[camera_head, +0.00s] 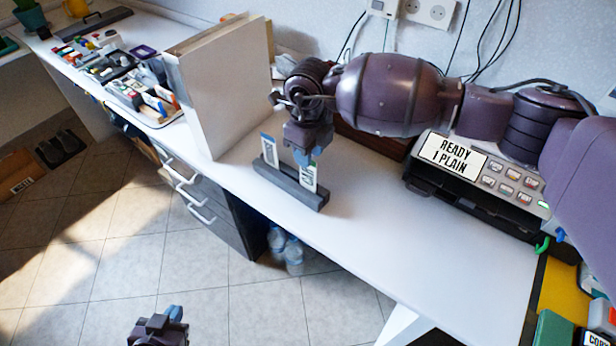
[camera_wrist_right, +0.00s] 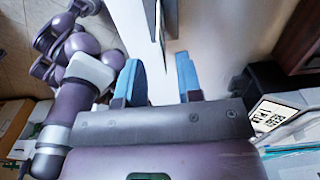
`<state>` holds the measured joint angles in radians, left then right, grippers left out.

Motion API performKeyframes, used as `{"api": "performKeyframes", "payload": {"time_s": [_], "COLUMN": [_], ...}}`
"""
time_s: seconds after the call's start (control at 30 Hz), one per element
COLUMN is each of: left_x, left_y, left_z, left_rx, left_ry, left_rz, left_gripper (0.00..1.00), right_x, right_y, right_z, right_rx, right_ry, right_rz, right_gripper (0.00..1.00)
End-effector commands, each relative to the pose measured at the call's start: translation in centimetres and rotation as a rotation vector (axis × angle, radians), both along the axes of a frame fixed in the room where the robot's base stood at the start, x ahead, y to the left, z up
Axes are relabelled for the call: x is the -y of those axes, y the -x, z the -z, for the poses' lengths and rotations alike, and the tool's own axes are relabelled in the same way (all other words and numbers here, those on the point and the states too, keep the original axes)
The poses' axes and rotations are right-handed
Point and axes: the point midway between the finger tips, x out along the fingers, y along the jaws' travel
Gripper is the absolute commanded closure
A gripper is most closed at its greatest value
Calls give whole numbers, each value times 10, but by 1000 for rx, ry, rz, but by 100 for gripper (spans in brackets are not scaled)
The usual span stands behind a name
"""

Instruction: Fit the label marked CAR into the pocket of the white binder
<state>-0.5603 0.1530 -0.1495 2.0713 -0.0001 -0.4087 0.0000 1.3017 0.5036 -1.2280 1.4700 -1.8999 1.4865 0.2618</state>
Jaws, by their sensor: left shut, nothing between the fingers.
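The white binder (camera_head: 222,95) stands upright on the white counter. In front of it a dark grey rack (camera_head: 278,181) holds two upright white labels. The left label (camera_head: 269,150) has a blue top. The right label (camera_head: 308,179) has dark sideways lettering too small to read surely. My right gripper (camera_head: 306,156) is at the right label's top, pointing down. In the right wrist view its blue fingers (camera_wrist_right: 160,82) are apart, and the rack and labels show at the top edge. My left gripper (camera_head: 170,318) is shut and empty, low over the floor at the bottom edge.
A black label printer (camera_head: 448,205) with a "READY 1 PLAIN" screen stands on the counter at the right. A tray of small coloured items (camera_head: 140,90) lies left of the binder. The counter between rack and printer is clear.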

Motion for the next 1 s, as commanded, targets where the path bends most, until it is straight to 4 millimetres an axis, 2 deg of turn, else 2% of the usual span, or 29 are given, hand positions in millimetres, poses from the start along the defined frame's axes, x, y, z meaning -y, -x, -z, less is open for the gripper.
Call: {"api": "performKeyframes", "payload": {"time_s": [0.17,0.4,0.67,0.9,1.0], "left_x": [3,4,3,2,1], "left_y": [-3,0,-1,-1,0], "left_z": [3,11,7,6,7], "left_rx": [3,-11,-5,-6,-7], "left_ry": [9,10,6,1,0], "left_rz": [-3,-5,0,5,5], "left_gripper": [100,100,100,100,100], "right_x": [-1,-1,-2,-2,-2], "right_y": [-2,-4,-5,-5,-5], "right_z": [16,48,50,50,50], "right_rx": [-2,-3,2,2,2], "right_ry": [-1,0,-1,-1,-1], "right_rz": [0,0,-1,-1,-1], "right_gripper": [67,67,67,100,100]}}
